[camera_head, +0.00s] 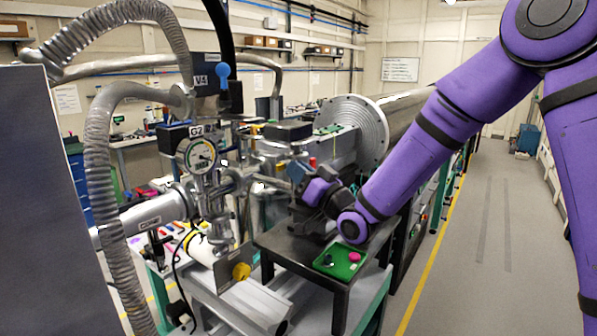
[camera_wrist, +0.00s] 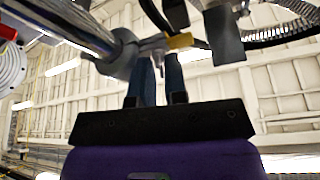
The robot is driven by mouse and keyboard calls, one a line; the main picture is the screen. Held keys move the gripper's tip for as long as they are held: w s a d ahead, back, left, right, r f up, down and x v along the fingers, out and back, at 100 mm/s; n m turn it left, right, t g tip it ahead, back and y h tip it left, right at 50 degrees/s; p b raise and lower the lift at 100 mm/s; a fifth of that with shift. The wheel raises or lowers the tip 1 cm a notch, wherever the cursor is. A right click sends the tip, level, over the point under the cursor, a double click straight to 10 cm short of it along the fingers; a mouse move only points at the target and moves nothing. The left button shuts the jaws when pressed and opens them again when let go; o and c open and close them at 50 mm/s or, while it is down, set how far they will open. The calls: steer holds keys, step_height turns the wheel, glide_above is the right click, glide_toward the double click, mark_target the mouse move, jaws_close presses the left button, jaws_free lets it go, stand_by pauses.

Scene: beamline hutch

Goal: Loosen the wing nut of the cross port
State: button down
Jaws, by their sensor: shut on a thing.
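In the wrist view my gripper (camera_wrist: 160,62) points up at a grey metal fitting (camera_wrist: 124,52) with a pipe running to the upper left. Its two dark fingers are close together at the small metal part of the clamp, shut on the wing nut, which the fingertips mostly hide. A brass-yellow piece (camera_wrist: 180,41) shows just right of the fingertips. In the head view my gripper (camera_head: 297,172) reaches in from the right beside the metal pipework of the cross (camera_head: 232,180). The wing nut cannot be made out there.
A pressure gauge (camera_head: 200,153) marked G2 and a ribbed hose (camera_head: 98,170) stand left of the gripper. A dark bench (camera_head: 290,250) below it carries a green tray (camera_head: 340,262) with a pink and a black piece. The aisle floor at right is clear.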

steer(key=shift+n+g+y, duration=0.3)
steer(key=shift+n, duration=1)
steer(key=c, duration=1.3)
jaws_free()
steer(key=shift+m, duration=0.4)
